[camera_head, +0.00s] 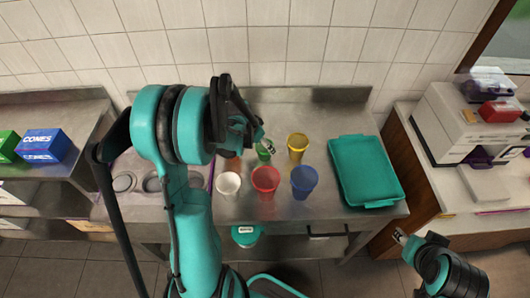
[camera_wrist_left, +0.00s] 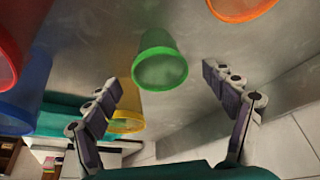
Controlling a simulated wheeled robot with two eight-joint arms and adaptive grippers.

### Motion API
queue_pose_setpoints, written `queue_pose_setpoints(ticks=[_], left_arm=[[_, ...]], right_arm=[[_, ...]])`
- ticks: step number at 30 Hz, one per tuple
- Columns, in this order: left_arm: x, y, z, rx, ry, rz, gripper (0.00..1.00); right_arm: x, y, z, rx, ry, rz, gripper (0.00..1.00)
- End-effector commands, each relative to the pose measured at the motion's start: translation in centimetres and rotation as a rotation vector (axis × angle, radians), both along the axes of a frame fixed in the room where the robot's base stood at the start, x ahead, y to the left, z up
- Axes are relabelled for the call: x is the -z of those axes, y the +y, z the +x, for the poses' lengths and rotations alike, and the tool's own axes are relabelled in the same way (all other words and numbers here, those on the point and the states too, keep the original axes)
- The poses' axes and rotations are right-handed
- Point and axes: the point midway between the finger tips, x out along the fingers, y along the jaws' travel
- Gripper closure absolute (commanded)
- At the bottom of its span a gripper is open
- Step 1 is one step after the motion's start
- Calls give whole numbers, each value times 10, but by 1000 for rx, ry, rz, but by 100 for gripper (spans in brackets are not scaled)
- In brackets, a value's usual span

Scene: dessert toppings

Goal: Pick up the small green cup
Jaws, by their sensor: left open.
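The small green cup (camera_head: 264,155) stands on the steel counter and is partly hidden behind my left gripper (camera_head: 268,146) in the head view. In the left wrist view the green cup (camera_wrist_left: 158,62) shows whole, its rim toward the camera. The open fingers of my left gripper (camera_wrist_left: 160,78) show on either side of it in that view, with clear gaps. Nothing is held. My right gripper (camera_head: 400,237) is at the lower right, away from the cups; it is too small to tell its opening.
Close around are a yellow cup (camera_head: 298,143), a red cup (camera_head: 265,181), a blue cup (camera_head: 304,181), a white cup (camera_head: 228,184) and a mostly hidden orange cup (camera_head: 232,164). A teal tray (camera_head: 365,170) lies to the right. A tiled wall (camera_head: 300,45) stands behind.

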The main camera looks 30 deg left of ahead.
Motion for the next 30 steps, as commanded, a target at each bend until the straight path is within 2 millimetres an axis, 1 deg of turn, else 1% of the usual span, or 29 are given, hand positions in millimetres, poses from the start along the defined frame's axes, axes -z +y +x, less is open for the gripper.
queue_pose_setpoints(ticks=[1, 3, 6, 14, 17, 18, 19, 30], left_arm=[[10, -2, 5, 1, 0, -1, 16], [19, -3, 10, 1, -1, 0, 16], [27, -4, 13, 1, -1, 0, 16], [29, -4, 14, 0, 0, 0, 16], [29, -4, 14, 0, 0, 0, 40], [29, -4, 14, 0, 0, 0, 50], [29, -4, 14, 0, 0, 0, 57], [27, -4, 14, 0, 0, 0, 58]], right_arm=[[4, 0, 0, 0, 0, 0, 60], [7, 0, 0, 0, 0, 0, 60], [9, 0, 0, 0, 0, 0, 60], [8, 0, 0, 0, 0, 0, 60], [8, 0, 0, 0, 0, 0, 60], [8, 0, 0, 0, 0, 0, 60], [8, 0, 0, 0, 0, 0, 60], [7, 0, 0, 0, 0, 0, 60]])
